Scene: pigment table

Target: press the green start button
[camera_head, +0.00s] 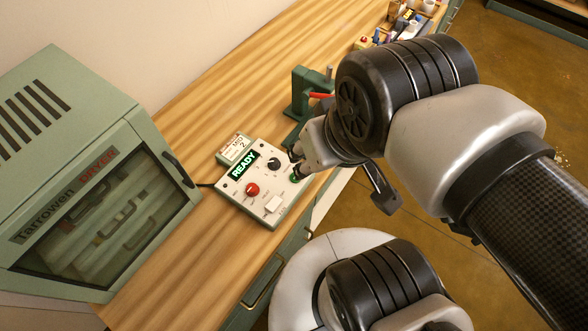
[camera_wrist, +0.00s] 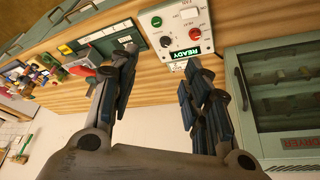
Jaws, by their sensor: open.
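The green start button (camera_head: 295,178) is at the right corner of a pale control panel (camera_head: 233,190), partly covered by my dark fingertip in the head view. In the wrist view the green button (camera_wrist: 157,21) shows clear, beyond and between the fingertips. My gripper (camera_head: 299,163) is over the panel's right edge. The wrist view shows its two fingers (camera_wrist: 160,56) apart with nothing between them. I cannot tell whether a fingertip touches the button.
The panel also bears a lit READY display (camera_head: 243,165), a black knob (camera_head: 274,164), a red knob (camera_head: 252,189) and a white switch (camera_head: 273,204). A green dryer (camera_head: 90,100) stands left. A dark green stand (camera_head: 302,92) is behind. Bare wood lies between.

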